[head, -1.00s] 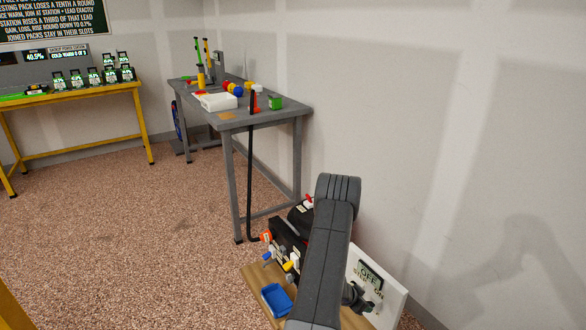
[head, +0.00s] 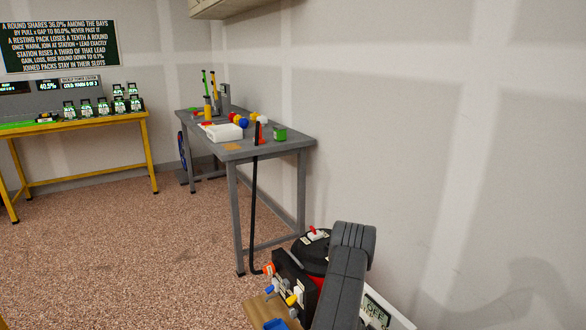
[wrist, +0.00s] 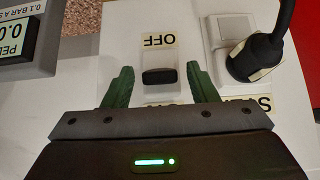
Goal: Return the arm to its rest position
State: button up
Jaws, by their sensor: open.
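I cannot tell whether the fingers touch the panel. In the head view, my dark grey arm rises at the lower right, bent at its top. The gripper itself is hidden there. Part of the white panel (head: 400,319) shows beside the arm.
A black machine (head: 288,274) with coloured valves stands close left of my arm. A black plug and cable (wrist: 258,55) are near the right finger. A grey table (head: 285,146) with small items stands beyond, a yellow bench (head: 85,123) at left. Open floor (head: 140,250) lies at left.

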jog(key=p+v, duration=0.3)
jog(key=v, duration=1)
jog(key=b+x, duration=0.3)
jog(key=x, duration=1.1)
jog(key=shift+f+b, duration=0.15)
jog(key=shift+b, duration=0.25)
jog(key=shift+a+h+b, duration=0.25)
jog(key=shift+h+b, duration=0.05)
jog(key=shift+b, duration=0.7)
jog(key=shift+s+f+t+b, duration=0.1)
jog(key=shift+f+t+b, duration=0.05)
jog(key=shift+t+b, duration=0.2)
jog(key=shift+f+h+b, duration=0.1)
jog(key=shift+h+b, duration=0.2)
jog(key=shift+b, duration=0.6)
jog(key=s+a+f+t+h+b, duration=0.2)
jog(key=s+a+t+h+b, duration=0.1)
jog(key=h+b, duration=0.4)
jog(key=shift+a+f+t, duration=0.25)
jog(key=shift+a+t, duration=0.3)
jog(key=shift+a, duration=0.35)
